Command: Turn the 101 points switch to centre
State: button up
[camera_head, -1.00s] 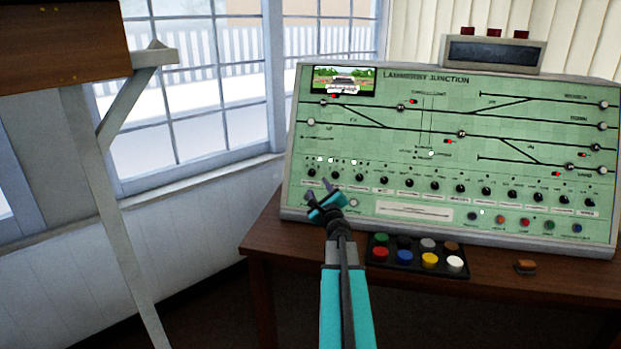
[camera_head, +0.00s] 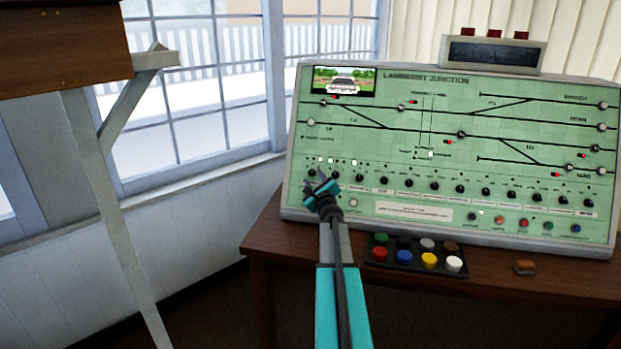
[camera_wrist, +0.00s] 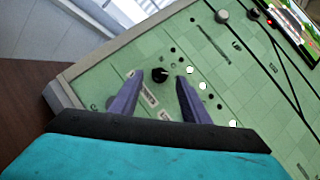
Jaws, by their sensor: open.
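The green control panel (camera_head: 400,150) carries a row of black rotary knobs with small labels that I cannot read, so I cannot confirm which is the 101 points switch. The leftmost knob (camera_head: 311,173) is next to my gripper (camera_head: 321,186) in the head view. In the wrist view, one black knob (camera_wrist: 159,75) with a small white mark sits between the fingertips of my gripper (camera_wrist: 160,82). The two purple fingers are apart, one on each side of the knob, with visible gaps. Whether they reach its depth is unclear.
Several white lights show above the knobs at left. A black tray (camera_head: 405,262) of coloured caps and a small brown object (camera_head: 524,267) lie on the wooden desk (camera_head: 480,275) in front. A wooden box (camera_head: 60,45) on a bracket is at upper left.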

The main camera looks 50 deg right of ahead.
aim_at(312, 173)
jog(key=shift+x, duration=1.25)
